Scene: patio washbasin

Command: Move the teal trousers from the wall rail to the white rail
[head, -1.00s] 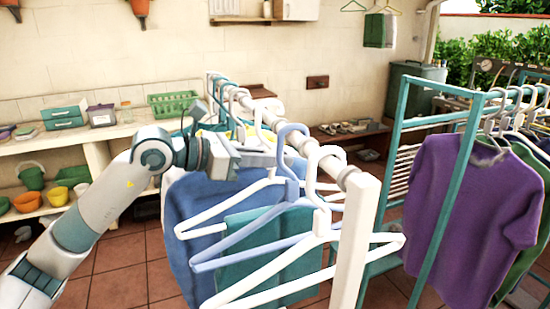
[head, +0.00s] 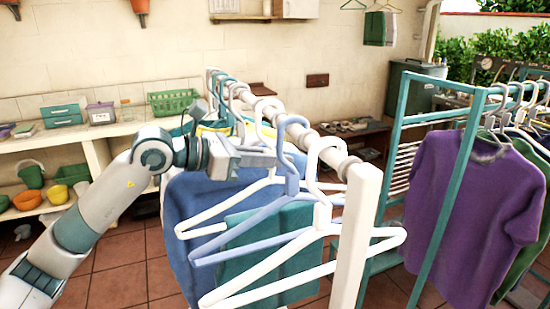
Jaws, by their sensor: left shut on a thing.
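The white rail (head: 360,205) runs from the near post back toward the wall, with several hangers and clothes on it. The teal trousers (head: 268,245) hang folded among the nearest hangers, partly covered by a blue hanger (head: 293,180) and a white hanger (head: 322,215) in front. My left gripper (head: 262,158) is beside the rail at the neck of a white hanger, just above the trousers, and is shut; its fingertips are partly hidden by hangers. My right gripper is out of view.
Blue clothing (head: 188,215) hangs behind the trousers. A teal rack (head: 447,205) with a purple shirt (head: 475,210) stands close at right. A shelf (head: 95,135) with boxes and bowls lines the left wall. Hangers with a green-and-white cloth (head: 378,28) hang at the far wall.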

